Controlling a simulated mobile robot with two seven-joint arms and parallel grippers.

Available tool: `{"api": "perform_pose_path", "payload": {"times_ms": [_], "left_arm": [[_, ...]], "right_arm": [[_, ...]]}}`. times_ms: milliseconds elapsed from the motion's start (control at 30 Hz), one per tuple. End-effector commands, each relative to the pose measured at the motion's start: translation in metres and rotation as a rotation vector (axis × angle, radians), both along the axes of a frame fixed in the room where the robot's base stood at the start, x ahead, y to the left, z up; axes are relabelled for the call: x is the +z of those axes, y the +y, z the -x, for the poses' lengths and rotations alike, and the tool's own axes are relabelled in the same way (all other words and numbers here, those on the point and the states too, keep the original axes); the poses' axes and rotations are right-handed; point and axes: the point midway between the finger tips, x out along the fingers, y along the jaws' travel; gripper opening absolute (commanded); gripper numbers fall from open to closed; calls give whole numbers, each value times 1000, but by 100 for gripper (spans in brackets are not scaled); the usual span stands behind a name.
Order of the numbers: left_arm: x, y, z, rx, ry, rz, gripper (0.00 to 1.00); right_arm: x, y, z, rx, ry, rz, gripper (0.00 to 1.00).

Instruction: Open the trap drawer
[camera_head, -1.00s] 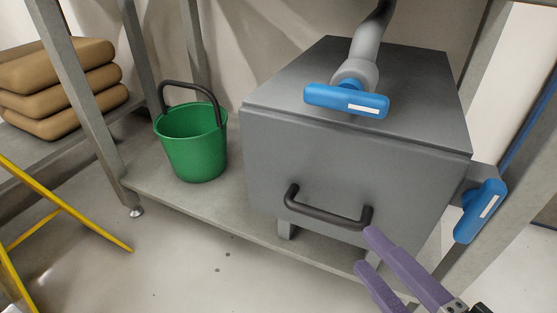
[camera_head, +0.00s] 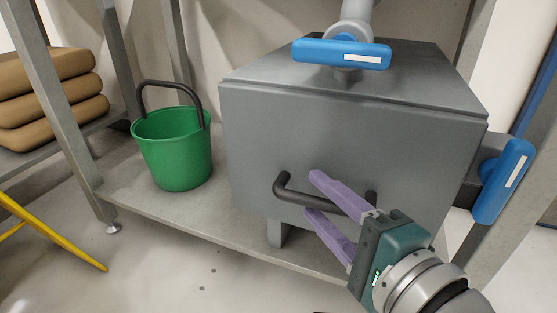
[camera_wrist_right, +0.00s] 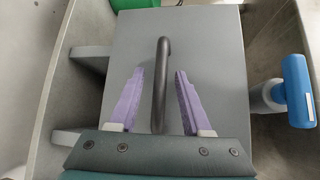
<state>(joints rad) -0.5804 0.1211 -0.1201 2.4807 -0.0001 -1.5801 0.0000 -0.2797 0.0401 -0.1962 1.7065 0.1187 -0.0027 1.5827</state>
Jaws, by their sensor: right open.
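The trap drawer is a grey metal box (camera_head: 330,140) on a low shelf, with its front face closed flush as far as I can see. A dark bar handle (camera_head: 292,193) runs across the lower front. My right gripper (camera_head: 314,192) is open at the handle, one purple finger above the bar and one below. In the right wrist view the handle (camera_wrist_right: 161,85) stands between the two spread fingers (camera_wrist_right: 156,82), apart from both. The fingers and gripper body hide part of the handle's right end in the head view. My left gripper is not in view.
A blue-handled valve (camera_head: 342,54) sits on the box top and another blue handle (camera_head: 503,181) at its right side. A green bucket (camera_head: 173,150) stands left on the shelf (camera_head: 225,228). Metal posts flank the box. A yellow frame (camera_head: 55,235) and stacked brown sacks (camera_head: 48,100) are farther left.

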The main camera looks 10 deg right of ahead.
Motion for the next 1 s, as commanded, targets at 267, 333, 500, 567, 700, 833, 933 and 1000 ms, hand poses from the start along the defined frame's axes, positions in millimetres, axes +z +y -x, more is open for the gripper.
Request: {"api": "perform_pose_path", "payload": {"times_ms": [267,333,500,567,700,833,933,1000], "left_arm": [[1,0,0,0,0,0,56],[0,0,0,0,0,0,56],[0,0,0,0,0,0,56],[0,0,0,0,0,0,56],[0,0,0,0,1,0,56],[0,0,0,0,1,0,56],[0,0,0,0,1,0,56],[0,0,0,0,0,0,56]], "right_arm": [[0,0,0,0,0,0,37],[0,0,0,0,0,0,29],[0,0,0,0,0,0,10],[0,0,0,0,0,0,3],[0,0,0,0,0,0,0],[0,0,0,0,-1,0,0],[0,0,0,0,-1,0,0],[0,0,0,0,-1,0,0]]}}
